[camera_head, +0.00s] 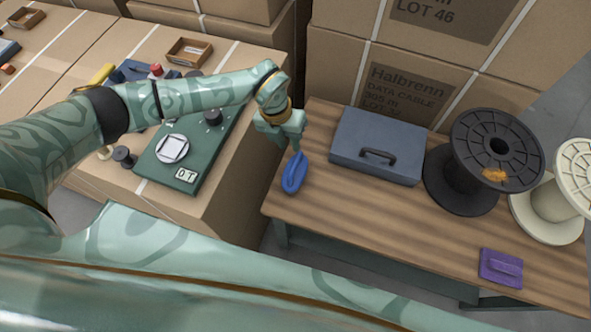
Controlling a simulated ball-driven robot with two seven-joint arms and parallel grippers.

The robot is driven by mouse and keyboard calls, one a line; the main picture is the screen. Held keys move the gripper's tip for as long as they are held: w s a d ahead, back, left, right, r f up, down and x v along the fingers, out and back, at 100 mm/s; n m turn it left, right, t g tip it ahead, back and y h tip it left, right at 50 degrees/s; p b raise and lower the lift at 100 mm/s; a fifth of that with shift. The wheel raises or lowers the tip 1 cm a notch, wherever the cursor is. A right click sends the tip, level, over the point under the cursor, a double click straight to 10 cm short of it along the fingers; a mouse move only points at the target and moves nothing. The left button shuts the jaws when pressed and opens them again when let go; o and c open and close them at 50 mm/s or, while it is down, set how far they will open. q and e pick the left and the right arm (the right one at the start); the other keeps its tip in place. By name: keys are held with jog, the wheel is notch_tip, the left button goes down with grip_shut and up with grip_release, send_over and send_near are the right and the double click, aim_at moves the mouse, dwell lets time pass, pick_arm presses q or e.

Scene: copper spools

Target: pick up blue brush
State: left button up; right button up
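The blue brush (293,175) is a long oval at the left end of the wooden table (400,215). My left gripper (295,150) points down at the brush's far end, and its fingertips meet or overlap that end in the picture. The fingers are small and seen from behind and above, so I cannot tell whether they are shut on the brush. I also cannot tell whether the brush rests on the table or is slightly off it. My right gripper is not in view.
A grey-blue case (350,150) lies right of the brush. A black spool (465,165) and a cream spool (555,200) stand farther right. A purple item (500,267) lies near the front edge. Cardboard boxes (345,60) rise behind; a green board (190,150) lies left.

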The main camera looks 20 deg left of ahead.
aim_at(295, 162)
pick_arm(q)
jog(key=f, duration=0.2)
jog(key=f+b, duration=0.1)
jog(key=f, duration=0.1)
jog(key=shift+w+d, duration=0.1)
jog(key=shift+d, duration=0.2)
jog(key=shift+d+f, duration=0.15)
jog(key=shift+f, duration=0.3)
jog(key=f+b, duration=0.1)
jog(key=d+f, duration=0.1)
jog(key=f, duration=0.1)
jog(key=f+b, duration=0.1)
jog(key=f, duration=0.1)
jog(key=shift+s+d+b, duration=0.15)
jog(key=shift+s+b, duration=0.1)
jog(key=shift+b, duration=0.1)
jog(key=shift+r, duration=0.1)
grip_shut()
